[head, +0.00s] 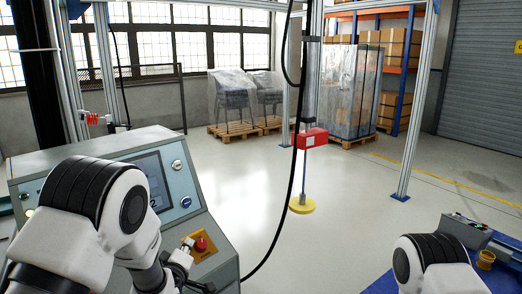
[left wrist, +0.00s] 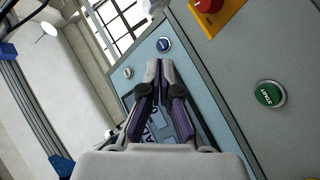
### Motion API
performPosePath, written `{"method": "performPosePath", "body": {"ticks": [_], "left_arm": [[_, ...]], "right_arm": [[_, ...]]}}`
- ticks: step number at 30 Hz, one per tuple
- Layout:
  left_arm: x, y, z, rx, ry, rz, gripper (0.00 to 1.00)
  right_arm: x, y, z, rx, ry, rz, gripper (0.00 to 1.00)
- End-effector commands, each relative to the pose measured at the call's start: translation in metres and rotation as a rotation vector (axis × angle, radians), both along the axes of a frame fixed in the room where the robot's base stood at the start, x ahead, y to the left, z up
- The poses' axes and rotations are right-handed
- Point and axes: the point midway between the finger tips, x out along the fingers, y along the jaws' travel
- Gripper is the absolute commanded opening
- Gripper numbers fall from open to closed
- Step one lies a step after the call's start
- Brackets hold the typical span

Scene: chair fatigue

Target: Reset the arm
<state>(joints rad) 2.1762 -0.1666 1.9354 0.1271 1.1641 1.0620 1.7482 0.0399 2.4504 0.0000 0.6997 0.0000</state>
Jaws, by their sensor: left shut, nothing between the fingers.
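My left gripper (head: 182,262) is low in front of the grey control console (head: 95,150), partly hidden by my own white arm. In the left wrist view the left gripper (left wrist: 158,70) has its two dark fingers together, with nothing between them. It is in front of the console's screen, which shows partly behind the fingers. A red button (head: 200,243) on a yellow plate is just right of the gripper in the head view. A green START button (left wrist: 269,93) is to the right in the left wrist view. My right arm shows at the lower right, but its gripper is out of view.
A blue button (head: 186,202) and a white button (head: 177,165) are beside the screen. A red box (head: 312,138) hangs on a post with a yellow base (head: 302,205). A grey control box (head: 466,230) is at right.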

Motion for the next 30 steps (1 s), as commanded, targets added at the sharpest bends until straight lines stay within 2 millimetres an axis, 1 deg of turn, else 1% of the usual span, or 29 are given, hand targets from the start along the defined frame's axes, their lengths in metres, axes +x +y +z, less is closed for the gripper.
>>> {"method": "performPosePath", "body": {"ticks": [1, 5, 6, 8, 9, 11, 14, 17, 18, 20, 21, 23, 24, 26, 27, 28, 30], "left_arm": [[-0.003, 0.003, -0.012, -0.004, 0.019, 0.006, 0.0], [-0.013, 0.011, -0.044, -0.012, 0.076, 0.021, 0.0], [-0.019, 0.014, -0.055, -0.014, 0.1, 0.025, 0.0], [-0.027, 0.018, -0.072, -0.017, 0.134, 0.034, 0.0], [-0.035, 0.022, -0.085, -0.018, 0.164, 0.039, 0.0], [-0.047, 0.026, -0.104, -0.019, 0.21, 0.046, 0.0], [-0.074, 0.035, -0.14, -0.01, 0.307, 0.054, 0.0], [-0.112, 0.043, -0.18, 0.026, 0.437, 0.051, 0.0], [-0.131, 0.047, -0.198, 0.046, 0.498, 0.044, 0.0], [-0.169, 0.052, -0.227, 0.093, 0.616, 0.022, 0.0], [-0.2, 0.056, -0.246, 0.136, 0.709, -0.004, 0.0], [-0.25, 0.059, -0.27, 0.206, 0.852, -0.067, 0.0], [-0.284, 0.061, -0.282, 0.258, 0.949, -0.123, 0.0], [-0.336, 0.061, -0.293, 0.338, 1.087, -0.235, 0.0], [-0.367, 0.061, -0.295, 0.393, 1.167, -0.328, 0.0], [-0.389, 0.059, -0.294, 0.434, 1.22, -0.404, 0.0], [-0.423, 0.055, -0.287, 0.544, 1.294, -0.605, 0.0]], "right_arm": [[0.001, 0.0, 0.0, 0.0, -0.003, 0.0, 0.4], [0.001, 0.0, 0.001, 0.0, -0.003, 0.0, 0.4], [0.001, 0.0, 0.001, 0.0, -0.003, 0.0, 0.4], [0.001, 0.0, 0.0, 0.0, -0.003, 0.0, 0.4], [0.001, 0.0, 0.0, 0.0, -0.003, 0.0, 0.4], [0.001, 0.0, 0.001, 0.0, -0.003, 0.0, 0.4], [0.001, 0.0, 0.001, 0.0, -0.003, 0.0, 0.4], [0.001, 0.0, 0.001, 0.0, -0.002, 0.0, 0.4], [0.001, 0.0, 0.001, 0.0, -0.002, 0.0, 0.4], [0.001, 0.0, 0.001, 0.0, -0.002, 0.0, 0.4], [0.001, 0.0, 0.001, 0.0, -0.002, 0.0, 0.4], [0.001, 0.0, 0.001, 0.0, -0.002, 0.0, 0.4], [0.001, 0.0, 0.001, 0.0, -0.003, 0.0, 0.4], [0.001, 0.0, 0.001, 0.0, -0.003, 0.0, 0.4], [0.001, 0.0, 0.001, 0.0, -0.003, 0.0, 0.4], [0.001, 0.0, 0.001, 0.0, -0.002, 0.0, 0.4], [0.001, 0.0, 0.001, 0.0, -0.002, 0.0, 0.4]]}}
